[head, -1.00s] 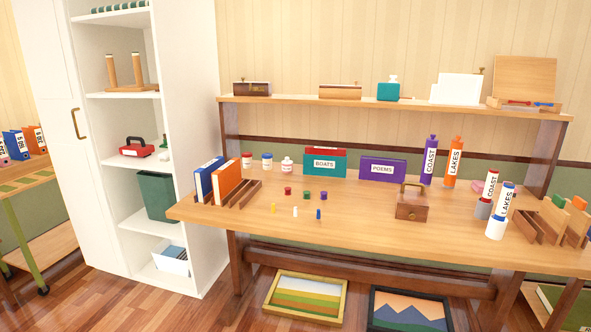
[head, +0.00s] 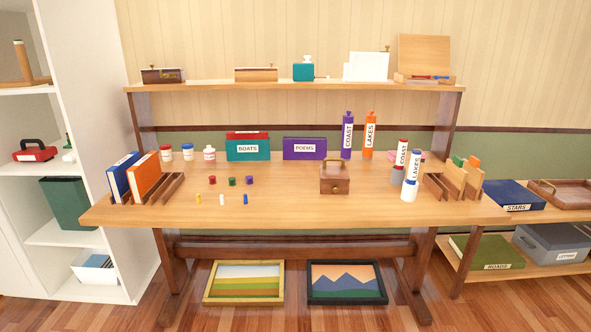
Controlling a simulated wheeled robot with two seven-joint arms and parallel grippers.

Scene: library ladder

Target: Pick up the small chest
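The small chest (head: 334,181) is a brown wooden box with a handle on top and a small knob on its front. It stands upright on the wooden desk (head: 290,212), right of the middle. Nothing touches it. Neither of my grippers shows in the head view.
Left of the chest lie small coloured pieces (head: 232,181). The desk in front of the chest is clear.

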